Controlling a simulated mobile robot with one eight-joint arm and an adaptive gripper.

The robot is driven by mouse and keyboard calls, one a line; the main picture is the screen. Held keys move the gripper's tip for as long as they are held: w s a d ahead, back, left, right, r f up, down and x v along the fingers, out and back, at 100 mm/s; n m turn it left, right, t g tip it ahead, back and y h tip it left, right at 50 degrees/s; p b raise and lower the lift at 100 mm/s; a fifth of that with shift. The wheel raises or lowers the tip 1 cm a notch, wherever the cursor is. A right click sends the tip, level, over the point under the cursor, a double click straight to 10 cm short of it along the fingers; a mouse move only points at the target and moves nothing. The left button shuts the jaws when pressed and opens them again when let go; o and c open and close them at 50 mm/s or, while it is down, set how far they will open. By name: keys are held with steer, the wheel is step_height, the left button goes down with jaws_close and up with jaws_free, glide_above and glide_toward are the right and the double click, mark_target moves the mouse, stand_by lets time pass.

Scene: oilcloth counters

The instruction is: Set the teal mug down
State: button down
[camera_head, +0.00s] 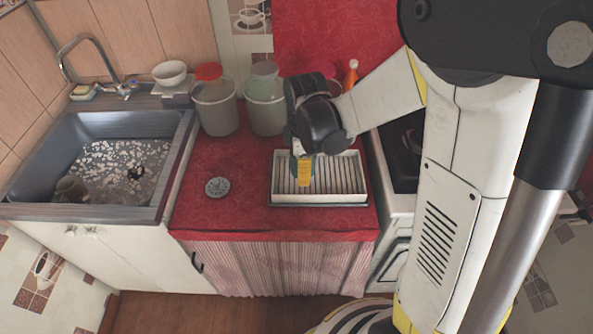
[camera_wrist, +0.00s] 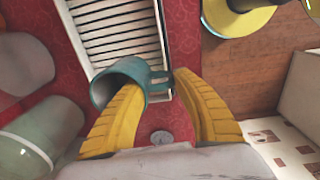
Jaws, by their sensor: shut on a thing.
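The teal mug (camera_wrist: 120,75) is in my gripper (camera_wrist: 160,82) in the wrist view, tilted, with its handle between the yellow fingers. My gripper (camera_head: 304,172) is shut on it; exactly where each finger touches is not clear. In the head view the mug is mostly hidden by my gripper. Mug and gripper are over the white slatted dish rack (camera_head: 347,180) on the red counter; the rack also shows in the wrist view (camera_wrist: 113,28). I cannot tell whether the mug touches the slats.
Two lidded canisters (camera_head: 215,112) (camera_head: 264,110) stand behind and left of the rack. A small round grey disc (camera_head: 217,187) lies on the red counter (camera_head: 240,215), otherwise clear around it. A sink (camera_head: 165,195) is at left, a stove (camera_head: 402,150) at right.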

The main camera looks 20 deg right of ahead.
steer(key=w+f, duration=0.2)
steer(key=w, duration=0.1)
steer(key=shift+w+a+b, duration=0.15)
steer(key=shift+b, duration=0.25)
steer(key=shift+f+b, duration=0.95)
steer(key=shift+f, duration=1)
steer(key=shift+f, duration=0.15)
steer(key=c, duration=1)
jaws_free()
